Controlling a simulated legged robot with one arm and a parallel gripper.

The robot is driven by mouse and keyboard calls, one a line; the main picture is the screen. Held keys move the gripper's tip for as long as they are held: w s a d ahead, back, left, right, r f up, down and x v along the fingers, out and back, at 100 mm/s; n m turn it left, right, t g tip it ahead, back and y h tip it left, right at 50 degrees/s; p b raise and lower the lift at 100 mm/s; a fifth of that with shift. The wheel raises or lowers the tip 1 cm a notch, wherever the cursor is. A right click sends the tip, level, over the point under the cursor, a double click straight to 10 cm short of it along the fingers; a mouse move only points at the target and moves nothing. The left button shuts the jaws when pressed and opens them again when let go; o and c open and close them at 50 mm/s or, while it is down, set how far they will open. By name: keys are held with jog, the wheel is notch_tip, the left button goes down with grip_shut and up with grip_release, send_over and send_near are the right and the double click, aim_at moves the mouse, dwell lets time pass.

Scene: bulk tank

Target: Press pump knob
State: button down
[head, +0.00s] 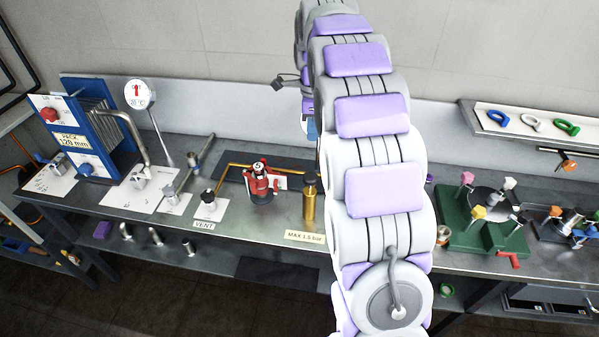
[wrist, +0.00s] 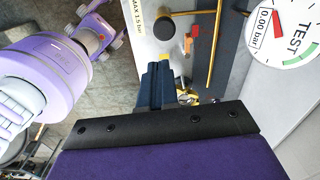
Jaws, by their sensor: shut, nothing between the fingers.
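The brass pump (head: 309,208) stands upright on the bench, left of my arm in the head view. Its dark knob (head: 311,179) is on top. In the wrist view the round black pump knob (wrist: 167,28) is seen end-on, near the "MAX 1.5 bar" label (wrist: 136,18). My gripper (wrist: 158,68) shows in the wrist view as dark blue fingers, shut and empty. The fingertips point toward the knob, with a visible gap in the picture. I cannot tell the depth between them. In the head view my arm hides the gripper's fingers.
A test gauge (wrist: 283,35) reads 0.00 bar. A brass pipe (wrist: 215,50) runs beside the fingers. A red fitting (head: 262,186) and the vent knob (head: 208,197) stand left of the pump. A green fixture (head: 480,225) is right of my arm. A shelf (head: 535,125) holds coloured rings.

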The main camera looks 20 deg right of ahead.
jog(key=shift+w+d+f+m, duration=0.25)
jog(key=shift+w+d+m, duration=0.15)
jog(key=shift+w+m, duration=0.15)
jog(key=shift+a, duration=0.1)
jog(key=b, duration=0.3)
send_near(311, 175)
notch_tip(311, 175, down, 7)
